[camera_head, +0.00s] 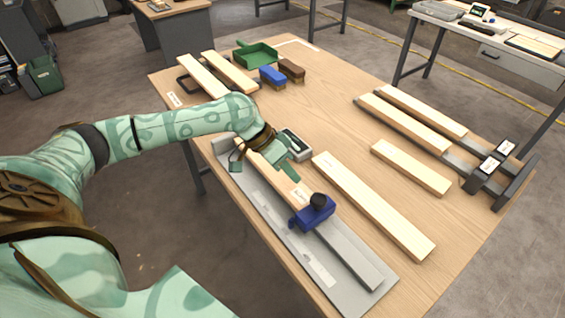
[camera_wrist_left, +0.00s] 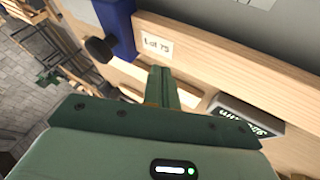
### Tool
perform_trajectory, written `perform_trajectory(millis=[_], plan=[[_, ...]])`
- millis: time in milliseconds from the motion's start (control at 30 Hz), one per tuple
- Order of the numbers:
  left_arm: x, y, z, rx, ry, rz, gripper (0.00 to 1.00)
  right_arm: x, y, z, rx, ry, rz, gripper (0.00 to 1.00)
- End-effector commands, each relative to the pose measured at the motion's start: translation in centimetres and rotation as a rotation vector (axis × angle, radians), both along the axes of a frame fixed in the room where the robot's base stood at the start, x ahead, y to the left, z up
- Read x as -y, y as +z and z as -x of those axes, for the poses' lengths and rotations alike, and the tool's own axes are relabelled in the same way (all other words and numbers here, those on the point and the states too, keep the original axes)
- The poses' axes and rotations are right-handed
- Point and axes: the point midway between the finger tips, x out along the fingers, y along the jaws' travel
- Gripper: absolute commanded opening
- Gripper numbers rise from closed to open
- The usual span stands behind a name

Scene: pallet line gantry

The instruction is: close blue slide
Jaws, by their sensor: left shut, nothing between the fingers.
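The blue slide (camera_head: 313,213) with a round black knob (camera_head: 318,199) sits across a grey jig rail (camera_head: 345,252), at the near end of a wooden board (camera_head: 272,172) lying along it. In the left wrist view the blue slide (camera_wrist_left: 116,22) is at the top, its black knob (camera_wrist_left: 98,49) pointing down-left, beside the board's "Lot 75" label (camera_wrist_left: 157,44). My left gripper (camera_head: 281,160) is above the board, farther along the rail, apart from the slide. Its fingers (camera_wrist_left: 163,86) are together and empty. My right gripper is not in view.
A small grey display box (camera_head: 294,145) stands just beyond the gripper. A loose board (camera_head: 375,205) lies right of the jig. Bare tabletop (camera_head: 335,120) lies between.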

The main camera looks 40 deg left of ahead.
Motion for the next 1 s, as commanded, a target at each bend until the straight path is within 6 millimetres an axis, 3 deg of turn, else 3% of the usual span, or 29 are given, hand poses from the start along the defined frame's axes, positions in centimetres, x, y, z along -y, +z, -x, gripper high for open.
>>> perform_trajectory(millis=[133, 400, 833, 1000], plan=[[1.9, -2.5, -0.5, -0.001, -0.002, 0.002, 0.00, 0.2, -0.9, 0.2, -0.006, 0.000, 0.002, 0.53], [4.8, -2.0, 0.7, 0.001, -0.003, -0.001, 0.00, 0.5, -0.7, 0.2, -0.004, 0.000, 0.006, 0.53], [5.3, -2.0, 0.9, 0.000, -0.001, -0.002, 0.00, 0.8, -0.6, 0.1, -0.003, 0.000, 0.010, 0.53], [7.3, -1.2, 1.6, 0.001, -0.003, 0.001, 0.00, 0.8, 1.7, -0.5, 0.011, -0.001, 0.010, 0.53]])
